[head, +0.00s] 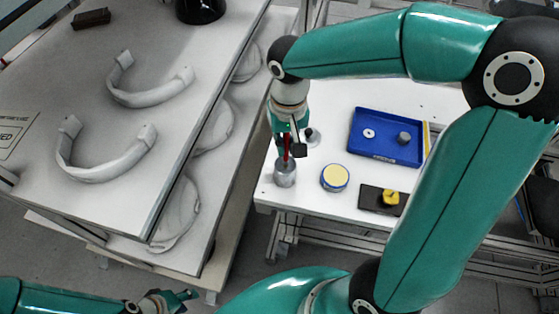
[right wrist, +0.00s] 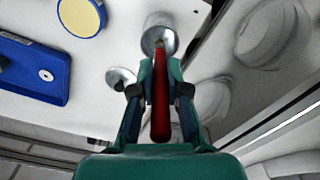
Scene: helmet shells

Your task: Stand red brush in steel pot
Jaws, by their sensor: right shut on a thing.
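The steel pot (head: 285,174) stands near the front left corner of the white table; it also shows at the top of the right wrist view (right wrist: 160,33). My right gripper (head: 290,148) is shut on the red brush (right wrist: 160,105), directly above the pot. The brush (head: 287,152) points down, and its lower end is at the pot's mouth. I cannot tell how deep it reaches; the gripper hides part of it. My left gripper (head: 172,301) is at the bottom left, away from the table, with its fingers too small to judge.
Right of the pot are a yellow-topped round tin (head: 334,178), a black block with a yellow knob (head: 390,199) and a blue tray (head: 384,154). A small metal piece (head: 312,136) stands just behind the pot. A rack with helmet shells (head: 105,158) is close on the left.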

